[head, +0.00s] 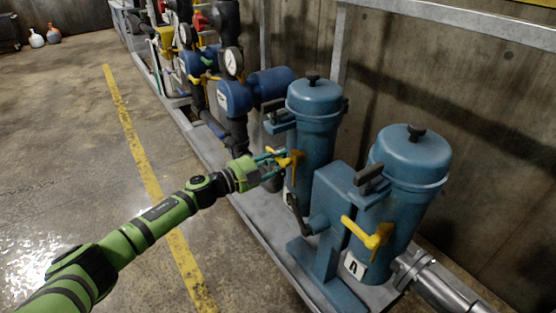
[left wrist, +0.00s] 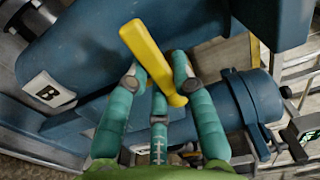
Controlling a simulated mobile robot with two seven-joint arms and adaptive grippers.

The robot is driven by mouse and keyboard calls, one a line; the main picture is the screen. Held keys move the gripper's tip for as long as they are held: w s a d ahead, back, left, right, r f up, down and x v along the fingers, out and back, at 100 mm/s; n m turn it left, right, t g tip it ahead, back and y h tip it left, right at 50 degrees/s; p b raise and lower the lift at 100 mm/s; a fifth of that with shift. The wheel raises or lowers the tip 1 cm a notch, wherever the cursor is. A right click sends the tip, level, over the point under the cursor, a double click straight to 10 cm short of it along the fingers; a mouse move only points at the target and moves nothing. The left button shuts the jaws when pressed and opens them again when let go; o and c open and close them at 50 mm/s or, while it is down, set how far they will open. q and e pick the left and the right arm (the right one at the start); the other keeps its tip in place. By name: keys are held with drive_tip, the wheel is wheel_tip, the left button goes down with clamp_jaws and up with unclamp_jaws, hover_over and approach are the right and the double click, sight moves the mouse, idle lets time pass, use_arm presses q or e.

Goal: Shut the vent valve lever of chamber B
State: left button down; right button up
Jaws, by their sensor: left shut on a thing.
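Chamber B is the further blue vessel (head: 312,112), with its B label (left wrist: 48,91) showing in the left wrist view. Its yellow vent valve lever (head: 295,165) sticks out from the vessel's side. My left gripper (head: 276,160) is at this lever, with green arm and teal fingers. In the left wrist view the lever (left wrist: 146,52) runs slanted between the fingers of my left gripper (left wrist: 158,78), which is shut on it. Part of the lever near the vessel is hidden in the head view. My right gripper is not in view.
The nearer blue vessel, marked A (head: 410,165), has its own yellow lever (head: 367,233). Black-handled levers stand beside both vessels. Blue pumps and gauges (head: 233,62) stand further back on the metal skid. The floor (head: 75,130) to the left is open, with a yellow line.

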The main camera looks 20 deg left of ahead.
use_arm(q)
drive_tip(key=c, duration=1)
unclamp_jaws()
drive_tip(key=v, duration=1.2)
